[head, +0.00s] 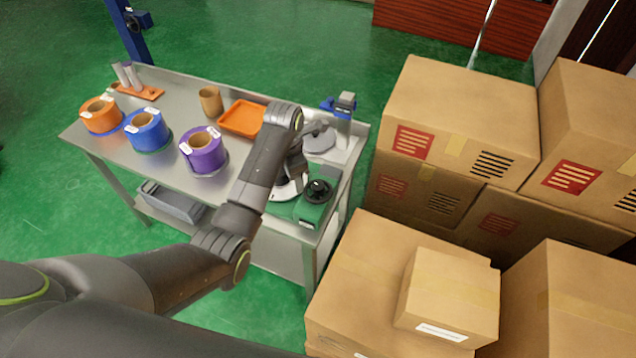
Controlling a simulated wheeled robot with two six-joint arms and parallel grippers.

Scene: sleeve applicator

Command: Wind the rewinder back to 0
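My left arm comes in from the left and reaches over the right end of the steel table (116,151). Its gripper (316,129) is mostly hidden behind my own wrist, and its fingers cannot be made out. Under the wrist is a green device (312,213) with a black round knob (318,190) and a white disc (288,188) beside it, partly covered by my arm. It may be the rewinder; no number on it is readable. Behind it is a grey round plate (318,139) by a blue and grey fixture (342,105). My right gripper is not in view.
Orange (101,118), blue (147,133) and purple (203,153) rolls stand at the left and middle of the table. A brown roll (211,102) and an orange tray (241,119) are behind. Cardboard boxes (455,115) crowd the right side.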

